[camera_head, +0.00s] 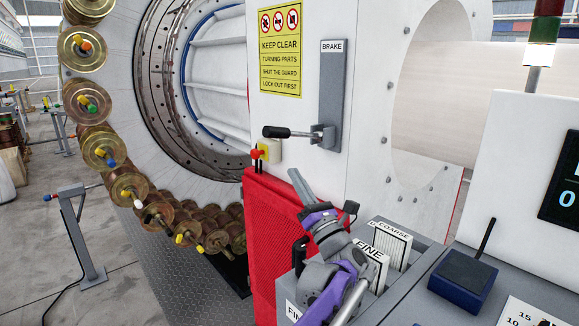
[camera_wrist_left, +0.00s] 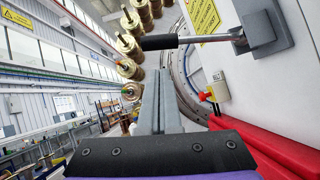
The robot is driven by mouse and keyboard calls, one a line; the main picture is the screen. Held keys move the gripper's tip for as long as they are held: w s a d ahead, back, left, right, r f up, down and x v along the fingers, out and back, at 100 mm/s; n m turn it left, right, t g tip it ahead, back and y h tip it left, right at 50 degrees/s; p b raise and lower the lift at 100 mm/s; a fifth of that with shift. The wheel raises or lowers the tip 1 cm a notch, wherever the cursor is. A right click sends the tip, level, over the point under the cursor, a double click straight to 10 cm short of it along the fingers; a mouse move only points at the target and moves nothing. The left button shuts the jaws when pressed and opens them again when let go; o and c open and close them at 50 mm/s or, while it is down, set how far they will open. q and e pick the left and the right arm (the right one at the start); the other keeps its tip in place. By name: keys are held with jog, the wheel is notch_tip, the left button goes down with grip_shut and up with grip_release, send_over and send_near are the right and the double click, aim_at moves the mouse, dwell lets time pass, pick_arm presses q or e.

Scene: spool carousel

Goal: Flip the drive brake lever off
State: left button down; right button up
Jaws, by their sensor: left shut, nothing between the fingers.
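The brake lever (camera_head: 278,132) has a black grip on a metal rod. It points left, about level, from a pivot (camera_head: 322,137) at the low end of a grey plate (camera_head: 333,85) labelled BRAKE on the white housing. In the left wrist view the black grip (camera_wrist_left: 160,42) lies across the picture just beyond my fingertips. My left gripper (camera_head: 294,174) is shut and empty, below the lever with its fingers pointing up. In the left wrist view its fingers (camera_wrist_left: 158,75) are together, and a gap shows between tips and grip. My right gripper is not in view.
A red emergency button (camera_head: 256,154) on a yellow box sits below the lever grip. A red guard (camera_head: 275,235) stands beneath. The spool carousel (camera_head: 95,150) is at left. A grey tray with FINE and COARSE cards (camera_head: 393,243) and a blue joystick box (camera_head: 463,279) are at right.

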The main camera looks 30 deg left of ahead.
aim_at(294, 135)
pick_arm(q)
jog(key=x, duration=0.9)
